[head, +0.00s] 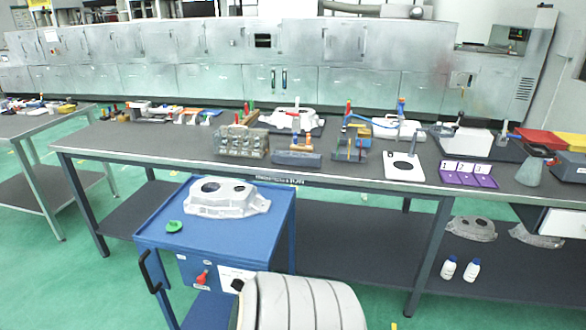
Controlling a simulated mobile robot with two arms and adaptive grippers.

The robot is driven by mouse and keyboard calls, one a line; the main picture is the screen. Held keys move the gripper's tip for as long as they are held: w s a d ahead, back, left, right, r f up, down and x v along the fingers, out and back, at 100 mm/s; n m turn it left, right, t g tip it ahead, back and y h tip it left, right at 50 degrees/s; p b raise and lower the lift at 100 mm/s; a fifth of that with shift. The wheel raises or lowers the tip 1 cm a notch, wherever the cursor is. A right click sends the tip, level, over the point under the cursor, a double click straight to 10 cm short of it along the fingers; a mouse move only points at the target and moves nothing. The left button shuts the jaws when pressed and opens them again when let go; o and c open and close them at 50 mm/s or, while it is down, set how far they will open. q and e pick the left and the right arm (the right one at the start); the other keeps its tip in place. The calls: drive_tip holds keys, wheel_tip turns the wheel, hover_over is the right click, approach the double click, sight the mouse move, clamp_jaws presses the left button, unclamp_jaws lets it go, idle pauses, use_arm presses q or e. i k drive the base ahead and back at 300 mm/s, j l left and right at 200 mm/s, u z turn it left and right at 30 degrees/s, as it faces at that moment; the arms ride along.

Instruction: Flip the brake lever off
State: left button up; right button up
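A small red lever (202,277) sits on the front side panel of the blue cart (262,222), just left of a white label. It looks tilted, but it is too small to tell which setting it is in. It is the only lever I see on the cart, so I take it as the brake lever. Neither my left nor my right gripper shows in the head view.
A grey aluminium casting (230,209) and a green round piece (174,226) lie on the cart. A black handle (152,274) sticks out at its left. A long workbench (335,177) with castings and tools stands behind. Green floor is open at the left.

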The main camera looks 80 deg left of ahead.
sight(200, 280)
drive_tip(key=u, duration=3.5)
